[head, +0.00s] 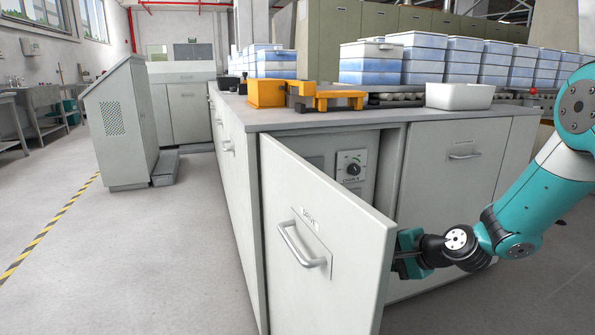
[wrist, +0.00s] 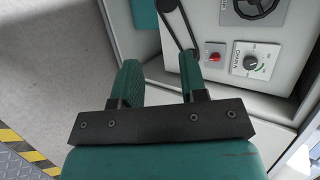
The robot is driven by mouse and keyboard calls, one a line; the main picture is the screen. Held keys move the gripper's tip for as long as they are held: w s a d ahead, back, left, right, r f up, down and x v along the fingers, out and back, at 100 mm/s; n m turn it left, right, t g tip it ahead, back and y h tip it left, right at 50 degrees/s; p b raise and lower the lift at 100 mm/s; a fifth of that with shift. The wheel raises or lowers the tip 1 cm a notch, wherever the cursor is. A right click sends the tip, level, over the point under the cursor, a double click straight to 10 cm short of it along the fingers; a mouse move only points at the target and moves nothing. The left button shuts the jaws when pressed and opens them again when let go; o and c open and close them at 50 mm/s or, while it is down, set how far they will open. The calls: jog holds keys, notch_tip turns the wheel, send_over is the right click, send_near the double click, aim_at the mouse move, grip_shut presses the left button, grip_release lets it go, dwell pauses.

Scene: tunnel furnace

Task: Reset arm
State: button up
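My gripper (head: 408,256) is at the inner side of the open cabinet door (head: 325,240), partly hidden by the door's right edge. In the wrist view my gripper (wrist: 158,76) has its two teal fingers apart, with nothing seen held between them. My teal and white arm (head: 540,190) reaches in from the right, bent low in front of the cabinet. Inside the cabinet is a grey control panel with a dial (head: 352,168). The wrist view shows the dial (wrist: 251,61) and a small red switch (wrist: 214,57) to the right of the fingers.
A closed door (head: 455,180) is right of the opening. A grey console (head: 122,130) stands left, with open floor (head: 160,250) before it.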

jog(key=s+d+r+n+g+h, duration=0.2)
jog(key=s+d+n+h, duration=0.15)
jog(key=s, duration=0.45)
jog(key=s+d+r+n+g+h, duration=0.2)
jog(key=s+d+n, duration=0.15)
jog(key=s, duration=0.35)
jog(key=s+d+r+n+g+h, duration=0.25)
jog(key=s+n, duration=0.25)
jog(key=s, duration=0.3)
jog(key=s+a+r+n+g+y, duration=0.2)
jog(key=s+a+r+n+y, duration=0.4)
jog(key=s+a, duration=0.6)
notch_tip(320, 180, up, 34)
jog(key=w+a+h+p, duration=0.1)
jog(key=a+p, duration=0.1)
jog(key=p, duration=3)
jog(key=shift+w+n, duration=0.3)
jog(key=shift+n, duration=0.1)
jog(key=shift+o, duration=0.3)
jog(key=shift+s, duration=0.1)
